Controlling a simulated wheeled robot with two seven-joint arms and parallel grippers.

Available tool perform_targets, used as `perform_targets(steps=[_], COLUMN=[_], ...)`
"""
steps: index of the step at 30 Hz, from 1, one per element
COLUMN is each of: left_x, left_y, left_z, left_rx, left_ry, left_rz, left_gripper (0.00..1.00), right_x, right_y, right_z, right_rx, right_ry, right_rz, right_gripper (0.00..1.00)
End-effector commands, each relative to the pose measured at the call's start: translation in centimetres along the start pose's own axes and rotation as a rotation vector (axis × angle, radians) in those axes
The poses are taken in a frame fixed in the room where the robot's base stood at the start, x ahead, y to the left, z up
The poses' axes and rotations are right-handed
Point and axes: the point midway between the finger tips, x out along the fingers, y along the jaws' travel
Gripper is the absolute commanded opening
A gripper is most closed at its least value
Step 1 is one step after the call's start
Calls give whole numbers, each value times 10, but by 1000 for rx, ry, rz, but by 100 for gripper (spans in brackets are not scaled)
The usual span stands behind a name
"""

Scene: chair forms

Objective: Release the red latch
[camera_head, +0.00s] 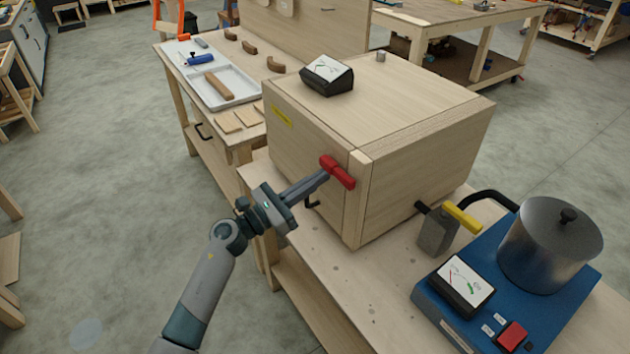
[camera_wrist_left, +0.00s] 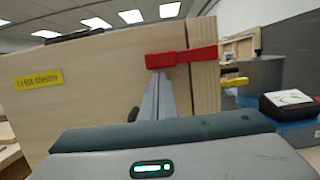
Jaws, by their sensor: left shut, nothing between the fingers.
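The red latch (camera_head: 338,173) sits at the upper front corner of a wooden box (camera_head: 420,115). In the left wrist view the latch (camera_wrist_left: 182,57) lies nearly level, its thick end left and its bar crossing the seam between the front panel and the corner post. My left gripper (camera_head: 322,177) is shut and empty, with its fingertips at the latch's thick end. In the left wrist view the closed fingers (camera_wrist_left: 165,82) reach up just below that end; I cannot tell whether they touch it. My right gripper is in neither view.
A meter (camera_head: 327,75) stands on the box. A yellow-handled lever (camera_head: 460,217) and a blue unit (camera_head: 480,315) carrying a metal pot (camera_head: 550,250) are at right. A white tray (camera_head: 222,88) lies on the bench behind.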

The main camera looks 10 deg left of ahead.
Motion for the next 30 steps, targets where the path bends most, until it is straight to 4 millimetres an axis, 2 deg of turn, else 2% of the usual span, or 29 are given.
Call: perform_targets(steps=[14,30], left_x=[0,2], left_y=[0,3], left_z=[2,8], left_rx=[2,77], left_ry=[0,-1], left_rz=[0,-20], left_gripper=[0,0], right_x=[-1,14], right_y=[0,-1], right_z=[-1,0], right_rx=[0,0], right_ry=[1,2], right_rz=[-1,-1], right_gripper=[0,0])
